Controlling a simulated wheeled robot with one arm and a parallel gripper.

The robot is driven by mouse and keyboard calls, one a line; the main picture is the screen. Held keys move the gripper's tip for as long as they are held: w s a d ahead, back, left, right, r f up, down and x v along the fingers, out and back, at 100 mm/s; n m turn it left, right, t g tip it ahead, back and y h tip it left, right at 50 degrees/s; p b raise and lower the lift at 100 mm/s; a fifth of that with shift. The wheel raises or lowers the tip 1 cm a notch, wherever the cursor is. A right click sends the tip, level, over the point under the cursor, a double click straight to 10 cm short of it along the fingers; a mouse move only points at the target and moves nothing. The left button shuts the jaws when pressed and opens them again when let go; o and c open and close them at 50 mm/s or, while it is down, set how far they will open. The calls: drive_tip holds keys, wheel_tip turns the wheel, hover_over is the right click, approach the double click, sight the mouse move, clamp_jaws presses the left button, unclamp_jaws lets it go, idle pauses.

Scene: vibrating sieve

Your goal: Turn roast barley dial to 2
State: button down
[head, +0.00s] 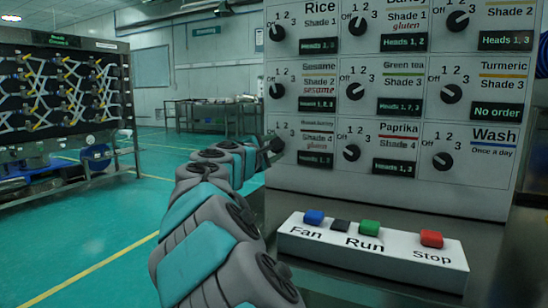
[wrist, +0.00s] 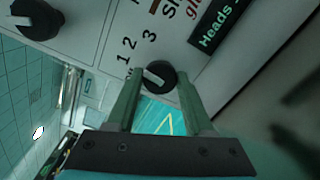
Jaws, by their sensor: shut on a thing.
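The roast barley dial (wrist: 163,71) is a round black knob with a white pointer line, on the lower left panel section marked Shade 4, gluten. In the wrist view it sits between the two fingers of my gripper (wrist: 160,79), which is shut on it. Its pointer lies toward the left in that view, below the printed 1; the Off mark is hidden by a finger. In the head view my gripper (head: 270,147) is at this dial and the knob is mostly hidden by the arm's end.
The paprika dial (head: 351,153) is to the right and the sesame dial (head: 277,90) is above. A white button box (head: 370,257) with Fan, Run and Stop buttons stands below the panel. Green floor (head: 100,235) is open to the left.

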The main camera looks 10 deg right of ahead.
drive_tip(key=shift+f+m+b, duration=0.1)
drive_tip(key=shift+m+b, duration=0.75)
drive_tip(key=shift+m, duration=0.35)
drive_tip(key=shift+c, duration=1.5)
unclamp_jaws()
drive_tip(key=v, duration=0.7)
drive_tip(key=shift+s+a, duration=0.25)
drive_tip(key=shift+s, duration=0.05)
